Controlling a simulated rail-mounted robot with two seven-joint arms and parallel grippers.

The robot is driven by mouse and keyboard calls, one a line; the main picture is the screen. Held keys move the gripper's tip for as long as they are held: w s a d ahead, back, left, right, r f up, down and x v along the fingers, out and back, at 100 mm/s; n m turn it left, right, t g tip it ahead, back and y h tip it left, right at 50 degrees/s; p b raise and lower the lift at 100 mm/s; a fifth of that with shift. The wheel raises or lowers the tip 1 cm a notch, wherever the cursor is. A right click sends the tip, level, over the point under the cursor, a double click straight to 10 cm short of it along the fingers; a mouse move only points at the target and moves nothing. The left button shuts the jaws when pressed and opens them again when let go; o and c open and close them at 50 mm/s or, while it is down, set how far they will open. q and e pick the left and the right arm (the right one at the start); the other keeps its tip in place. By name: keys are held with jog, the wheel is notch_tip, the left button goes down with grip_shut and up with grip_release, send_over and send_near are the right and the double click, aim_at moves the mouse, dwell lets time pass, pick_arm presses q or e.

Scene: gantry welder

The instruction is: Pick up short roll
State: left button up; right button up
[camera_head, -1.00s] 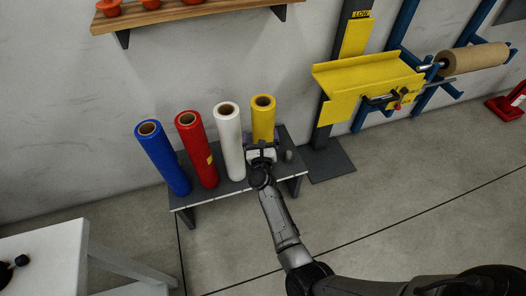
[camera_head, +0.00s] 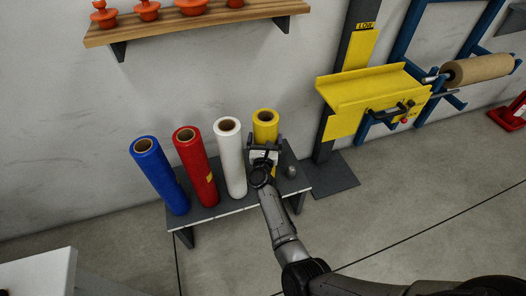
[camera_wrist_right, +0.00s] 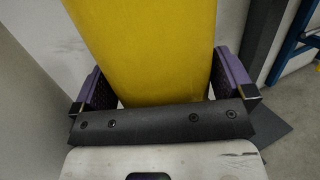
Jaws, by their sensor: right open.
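Four rolls stand upright in a row on a low dark bench (camera_head: 210,212): a blue roll (camera_head: 158,175), a red roll (camera_head: 196,168), a white roll (camera_head: 231,158) and a yellow roll (camera_head: 265,124). The yellow roll looks the shortest. My right gripper (camera_head: 264,142) is at the yellow roll and hides its lower part. In the right wrist view, the yellow roll (camera_wrist_right: 145,50) stands between the two purple-padded fingers of my open right gripper (camera_wrist_right: 162,90). My left gripper is not in view.
A small grey object (camera_head: 291,172) sits on the bench right of the gripper. A yellow trough (camera_head: 370,90) and a brown roll (camera_head: 478,69) on a blue frame are at the right. A wooden shelf (camera_head: 195,22) hangs above. A pale table (camera_head: 40,272) is at lower left.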

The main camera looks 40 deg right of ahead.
jog(key=shift+w+d, duration=0.15)
jog(key=shift+w, duration=0.05)
jog(key=shift+s+f, duration=0.1)
jog(key=shift+s, duration=0.25)
jog(key=shift+c, duration=1.1)
jog(key=c, duration=1.2)
jog(key=shift+w+r, duration=0.2)
jog(key=shift+r, duration=0.25)
jog(key=shift+c, duration=0.6)
jog(key=shift+s+f, duration=0.1)
